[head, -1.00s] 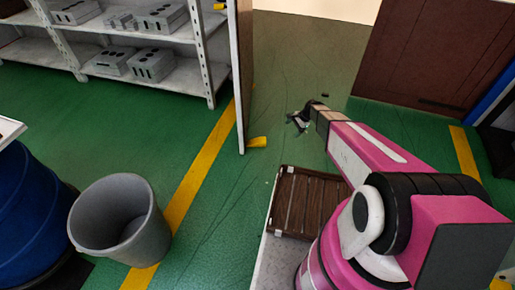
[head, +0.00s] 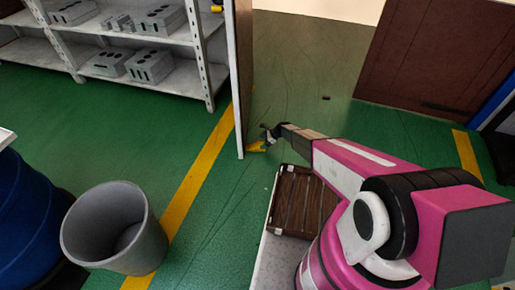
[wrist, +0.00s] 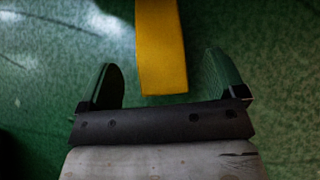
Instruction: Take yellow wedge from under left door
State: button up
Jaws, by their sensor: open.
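The yellow wedge (head: 256,147) lies on the green floor at the bottom of the left door (head: 239,85), which is seen nearly edge-on in the head view. My gripper (head: 266,138) is right beside the wedge in the head view, partly covering it. In the wrist view the wedge (wrist: 162,50) comes in from the top and its near end lies between the two spread fingers of my gripper (wrist: 166,85). The gripper is open, with a gap on both sides of the wedge. The wedge's far end is outside the wrist view.
A grey bin (head: 118,235) and a blue barrel (head: 30,220) stand at the left. Shelves (head: 150,85) with grey moulds are behind the left door. The brown right door (head: 430,60) is at the upper right. A small dark object (head: 326,98) lies on open floor.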

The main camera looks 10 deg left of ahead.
aim_at(258, 144)
jog(key=x, duration=0.5)
jog(key=c, duration=1.1)
